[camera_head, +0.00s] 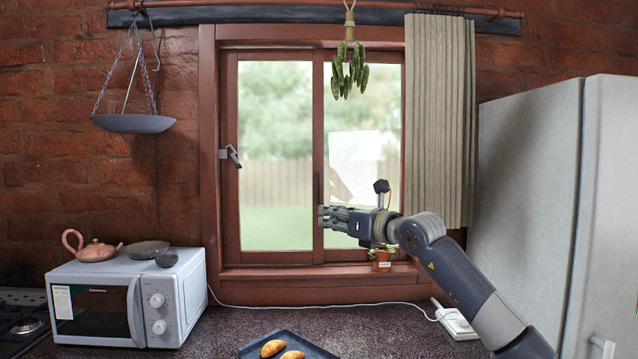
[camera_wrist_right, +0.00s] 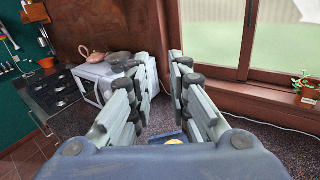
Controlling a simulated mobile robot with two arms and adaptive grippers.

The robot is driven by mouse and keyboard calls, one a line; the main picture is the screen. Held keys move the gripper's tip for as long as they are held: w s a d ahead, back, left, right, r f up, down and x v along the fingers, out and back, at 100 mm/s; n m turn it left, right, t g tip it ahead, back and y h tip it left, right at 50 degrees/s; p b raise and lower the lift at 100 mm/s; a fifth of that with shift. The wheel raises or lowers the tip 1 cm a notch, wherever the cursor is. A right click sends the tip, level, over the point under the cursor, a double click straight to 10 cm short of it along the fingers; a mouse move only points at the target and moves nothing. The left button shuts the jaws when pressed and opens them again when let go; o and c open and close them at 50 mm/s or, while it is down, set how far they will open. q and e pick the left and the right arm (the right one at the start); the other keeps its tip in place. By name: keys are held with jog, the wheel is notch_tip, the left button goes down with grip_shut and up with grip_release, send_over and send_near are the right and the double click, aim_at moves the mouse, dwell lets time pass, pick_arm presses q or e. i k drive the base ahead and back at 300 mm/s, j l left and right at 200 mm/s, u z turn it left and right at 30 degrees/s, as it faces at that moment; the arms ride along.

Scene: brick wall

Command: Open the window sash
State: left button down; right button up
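The window has a red-brown frame and two glass sashes, a left sash (camera_head: 230,215) and a right sash (camera_head: 397,100). A dark upright handle (camera_head: 317,188) sits on the middle stile; a dark bar, likely this handle, shows at the top of the right wrist view (camera_wrist_right: 248,12). A grey lever latch (camera_head: 232,156) is on the left stile. My right gripper (camera_head: 323,217) is in front of the middle stile, just below the handle, pointing left. In the right wrist view its fingers (camera_wrist_right: 163,72) are apart with nothing between them. Contact with the window cannot be told. My left gripper is out of view.
A small potted plant (camera_head: 381,262) stands on the sill below my right wrist. A white microwave (camera_head: 185,300) with a teapot (camera_head: 96,250) is at left. A fridge (camera_head: 530,170) is at right, a curtain (camera_head: 438,120) beside the window. Green peppers (camera_head: 349,72) hang above.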

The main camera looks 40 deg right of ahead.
aim_at(230, 58)
jog(key=i+l, duration=0.3)
jog(key=l, duration=0.15)
jog(key=i+l, duration=0.35)
jog(key=l, duration=0.15)
jog(key=i+l, duration=0.3)
jog(key=l, duration=0.15)
jog(key=i+l, duration=0.35)
jog(key=l, duration=0.1)
